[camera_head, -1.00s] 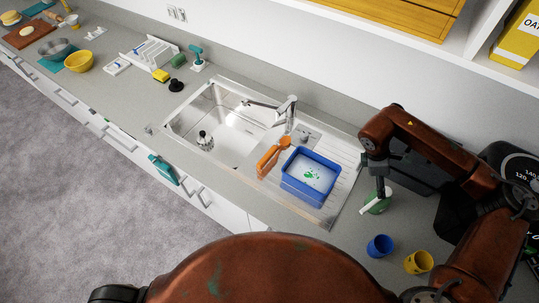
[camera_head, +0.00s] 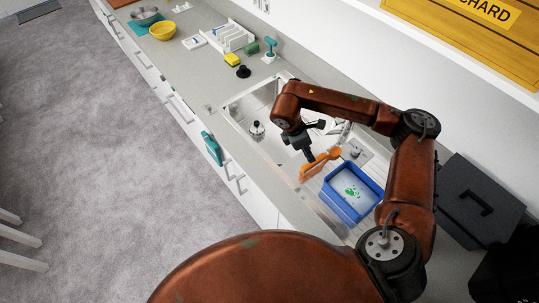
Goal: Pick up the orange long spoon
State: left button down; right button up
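The orange long spoon (camera_head: 321,163) lies at the sink's near right edge, beside the blue tub, with its broad end toward the back right. My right gripper (camera_head: 309,159) is at the end of the arm coming in from the right. It points down over the sink, close beside the spoon. I cannot tell whether it touches the spoon or whether its fingers are open. My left gripper is not in view.
A blue tub (camera_head: 346,209) stands just right of the spoon. The faucet (camera_head: 341,131) rises behind it, partly hidden by my arm. A black-and-silver strainer (camera_head: 257,130) is in the sink's left part. A dark box (camera_head: 478,203) stands at the right. A teal towel (camera_head: 211,148) hangs in front.

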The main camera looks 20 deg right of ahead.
aim_at(336, 150)
jog(key=u, duration=0.7)
jog(key=i, duration=1.2)
jog(key=z, duration=2.35)
